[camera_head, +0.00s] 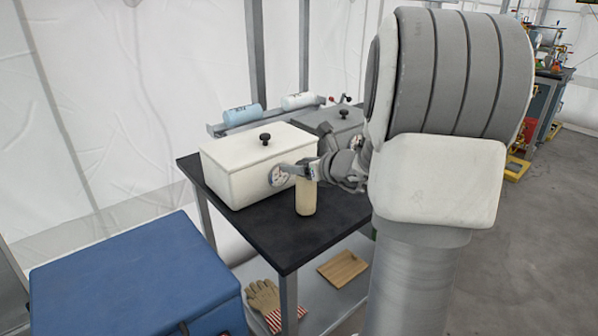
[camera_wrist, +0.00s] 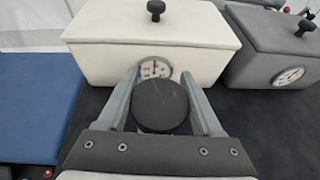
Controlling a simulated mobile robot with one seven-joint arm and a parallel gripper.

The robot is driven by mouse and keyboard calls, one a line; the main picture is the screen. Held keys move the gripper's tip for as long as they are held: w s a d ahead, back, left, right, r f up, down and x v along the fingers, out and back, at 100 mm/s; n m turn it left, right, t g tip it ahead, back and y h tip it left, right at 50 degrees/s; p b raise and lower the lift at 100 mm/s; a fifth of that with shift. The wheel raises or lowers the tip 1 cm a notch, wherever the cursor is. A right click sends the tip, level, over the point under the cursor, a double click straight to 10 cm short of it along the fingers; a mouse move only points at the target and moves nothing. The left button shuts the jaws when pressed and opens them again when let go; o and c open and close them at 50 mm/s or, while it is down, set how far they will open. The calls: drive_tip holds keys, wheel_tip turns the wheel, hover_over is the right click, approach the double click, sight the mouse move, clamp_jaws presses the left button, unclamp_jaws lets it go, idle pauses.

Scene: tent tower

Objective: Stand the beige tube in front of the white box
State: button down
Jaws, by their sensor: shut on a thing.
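The beige tube (camera_head: 306,197) stands upright on the black table in front of the white box's dial face. In the wrist view only its dark round top (camera_wrist: 160,106) and a sliver of its side show. The white box (camera_head: 258,160) has a lid with a black knob and a round dial on its front; it also shows in the wrist view (camera_wrist: 152,42). My gripper (camera_head: 307,171) is shut on the upper part of the tube, with one finger on each side of it in the wrist view (camera_wrist: 162,95). I cannot tell whether the tube's base touches the table.
A grey box (camera_head: 343,127) with a dial stands right of the white box. The black table (camera_head: 285,243) is bare toward its front corner. A blue case (camera_head: 135,280) stands at the lower left. Gloves (camera_head: 265,298) and a brown board (camera_head: 342,268) lie on the lower shelf.

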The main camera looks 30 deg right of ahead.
drive_tip(key=shift+f, duration=0.25)
drive_tip(key=shift+f, duration=0.15)
drive_tip(key=shift+c, duration=0.2)
unclamp_jaws()
drive_tip(key=shift+s+r, duration=0.15)
drive_tip(key=shift+r, duration=0.2)
drive_tip(key=p+v, duration=0.2)
drive_tip(key=v, duration=0.9)
drive_tip(key=shift+s, duration=0.4)
drive_tip(key=shift+a+p, duration=0.1)
drive_tip(key=shift+p, duration=0.2)
